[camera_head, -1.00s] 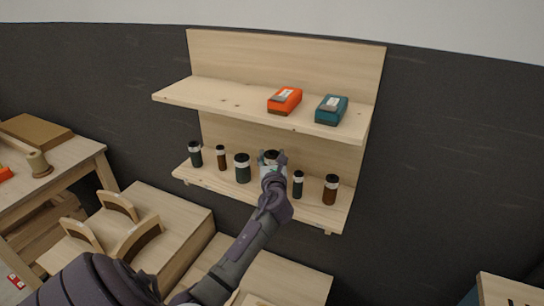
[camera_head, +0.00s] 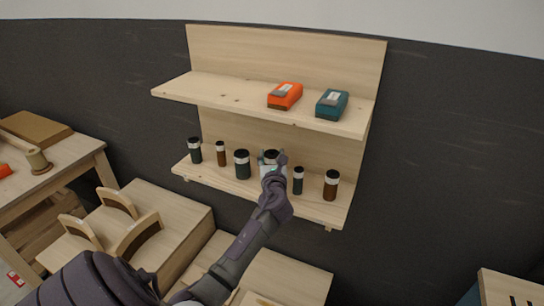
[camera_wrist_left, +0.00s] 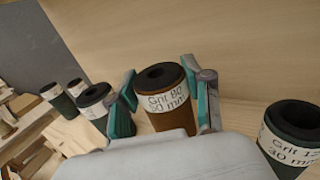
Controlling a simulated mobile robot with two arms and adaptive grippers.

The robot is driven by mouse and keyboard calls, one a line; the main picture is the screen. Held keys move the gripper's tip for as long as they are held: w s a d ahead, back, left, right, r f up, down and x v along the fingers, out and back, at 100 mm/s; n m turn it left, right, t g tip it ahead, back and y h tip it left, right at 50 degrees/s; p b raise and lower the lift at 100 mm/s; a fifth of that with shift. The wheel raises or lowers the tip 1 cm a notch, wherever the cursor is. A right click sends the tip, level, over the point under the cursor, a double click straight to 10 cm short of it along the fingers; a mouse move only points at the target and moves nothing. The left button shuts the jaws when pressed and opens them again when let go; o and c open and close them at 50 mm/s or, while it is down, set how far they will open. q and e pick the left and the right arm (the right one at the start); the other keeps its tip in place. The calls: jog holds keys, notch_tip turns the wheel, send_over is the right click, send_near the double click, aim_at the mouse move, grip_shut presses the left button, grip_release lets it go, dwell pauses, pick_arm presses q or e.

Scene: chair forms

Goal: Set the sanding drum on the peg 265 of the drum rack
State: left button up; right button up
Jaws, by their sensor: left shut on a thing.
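My left gripper (camera_head: 272,162) is at the lower shelf, with its fingers on either side of a brown sanding drum with a black top. In the left wrist view, the gripper (camera_wrist_left: 163,98) is shut on this sanding drum (camera_wrist_left: 168,118). The drum stands upright and its white label reads "Grit 80, 50 mm". Its top also shows between the fingers in the head view (camera_head: 271,154). I cannot tell whether its base touches the shelf. My right gripper is not in view. I cannot make out a drum rack or a peg marked 265.
Dark drums (camera_head: 242,166) and (camera_head: 298,181) stand close on either side of the held one, with more along the lower shelf (camera_head: 262,192). The upper shelf (camera_head: 215,92) above holds an orange box (camera_head: 285,96) and a teal box (camera_head: 332,104). A spool (camera_head: 38,162) stands on the left table.

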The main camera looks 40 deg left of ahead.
pick_arm(q)
jog(key=shift+f+b, duration=0.5)
jog(key=shift+f, duration=0.2)
jog(key=o, duration=1.3)
jog(key=shift+o, duration=0.2)
jog(key=v, duration=1.2)
jog(key=shift+r, duration=0.1)
